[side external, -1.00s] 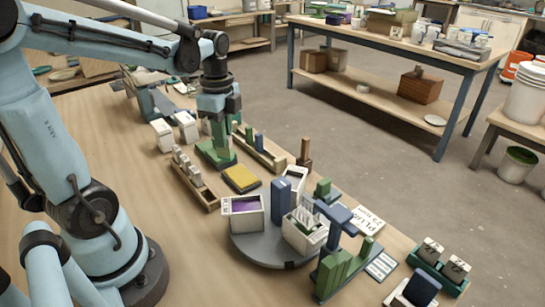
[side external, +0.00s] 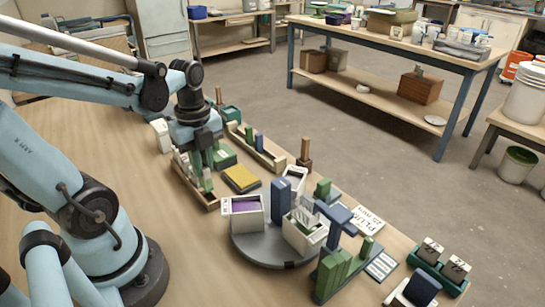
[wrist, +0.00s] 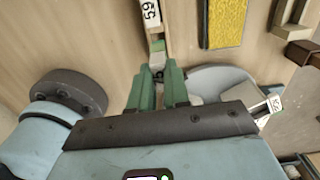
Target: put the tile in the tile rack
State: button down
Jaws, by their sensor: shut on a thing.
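My gripper (side external: 203,182) points down at the near wooden rack (side external: 212,204), left of the yellow-topped pad, in the side view. Its green fingers (wrist: 158,80) are close together in the wrist view, shut on a small pale grey-white tile (wrist: 157,58) that shows between their tips. A white tile marked 59 (wrist: 152,14) stands in the wooden rack just beyond the fingertips. In the side view the fingers hide the held tile and much of the rack. I cannot tell whether the held tile touches the rack.
The yellow-topped pad (side external: 241,179) lies right of the rack. A second wooden rack (side external: 264,154) with green and blue blocks is behind. A round grey turntable (side external: 262,247) with white bins stands in front. A white container (side external: 161,136) stands behind left. Bare table lies to the left.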

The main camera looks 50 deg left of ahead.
aim_at(205, 179)
jog(key=shift+f, duration=2.05)
jog(key=shift+f, duration=0.35)
jog(key=c, duration=1)
grip_release()
jog(key=shift+r, duration=3.55)
